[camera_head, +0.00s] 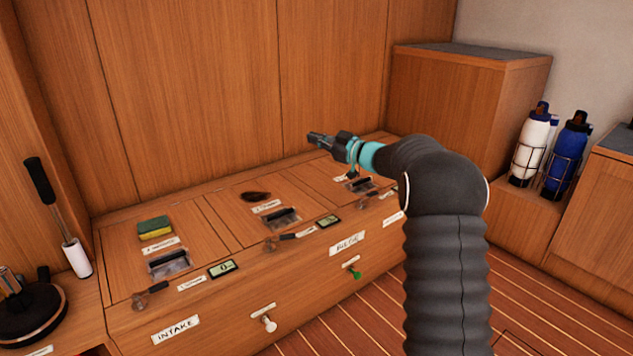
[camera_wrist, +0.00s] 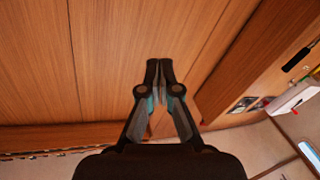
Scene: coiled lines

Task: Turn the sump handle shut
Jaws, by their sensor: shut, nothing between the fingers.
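My gripper (camera_head: 316,138) is raised above the right part of the wooden bench, with its jaws shut and empty. In the wrist view its fingertips (camera_wrist: 159,64) are together in front of wood panelling. No label that I can read says sump. A white handle (camera_head: 269,323) sticks out of the bench front below the INTAKE label (camera_head: 175,330). A green handle (camera_head: 354,272) sticks out below the middle front label (camera_head: 347,243). A third front label (camera_head: 393,218) is partly hidden by my arm, and so is the bench front below it.
The bench top (camera_head: 215,235) carries three bays with dark-handled fittings, small displays, a sponge (camera_head: 155,227) and a dark oval object (camera_head: 256,196). A white bottle (camera_head: 529,150) and a blue bottle (camera_head: 568,155) stand in racks at right. The striped floor before the bench looks clear.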

